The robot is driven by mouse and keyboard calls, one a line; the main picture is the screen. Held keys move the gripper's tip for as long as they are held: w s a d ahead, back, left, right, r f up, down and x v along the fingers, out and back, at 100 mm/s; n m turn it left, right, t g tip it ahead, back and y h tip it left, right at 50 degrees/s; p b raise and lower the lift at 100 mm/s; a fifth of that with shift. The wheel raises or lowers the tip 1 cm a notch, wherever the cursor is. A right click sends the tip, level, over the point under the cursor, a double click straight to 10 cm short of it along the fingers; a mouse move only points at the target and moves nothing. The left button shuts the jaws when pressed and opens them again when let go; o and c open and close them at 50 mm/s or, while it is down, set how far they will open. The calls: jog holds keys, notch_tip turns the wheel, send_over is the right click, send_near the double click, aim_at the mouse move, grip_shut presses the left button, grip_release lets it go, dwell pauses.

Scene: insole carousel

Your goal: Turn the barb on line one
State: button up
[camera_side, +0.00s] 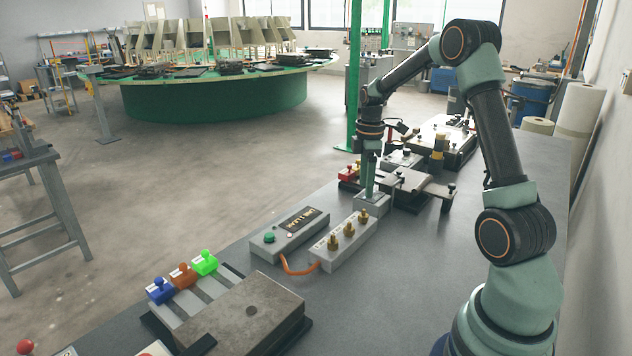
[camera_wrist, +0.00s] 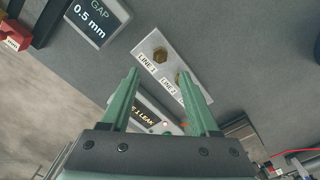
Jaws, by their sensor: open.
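A pale grey block (camera_side: 345,248) carries three upright brass barbs in a row; its line labels are too small to read in the side view. In the wrist view the block (camera_wrist: 196,62) shows the brass line one barb (camera_wrist: 160,55) beside its "LINE 1" label, with the line two barb (camera_wrist: 180,77) to its lower right. The third barb is hidden there. My gripper (camera_side: 371,194) points down beyond the far end of the block, apart from the barbs. In the wrist view my gripper (camera_wrist: 159,72) is open and empty, with the line one barb showing just past its fingertips.
A display box (camera_side: 290,232) reading "LINE 1 LEAK" in the wrist view stands left of the block, joined by an orange hose (camera_side: 297,270). A "GAP 0.5 mm" display (camera_wrist: 92,17) is nearby. Coloured handles (camera_side: 182,274) stand at front left. Bench right of the block is clear.

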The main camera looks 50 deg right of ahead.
aim_at(364, 210)
notch_tip(364, 210, down, 8)
jog(key=shift+f, duration=0.25)
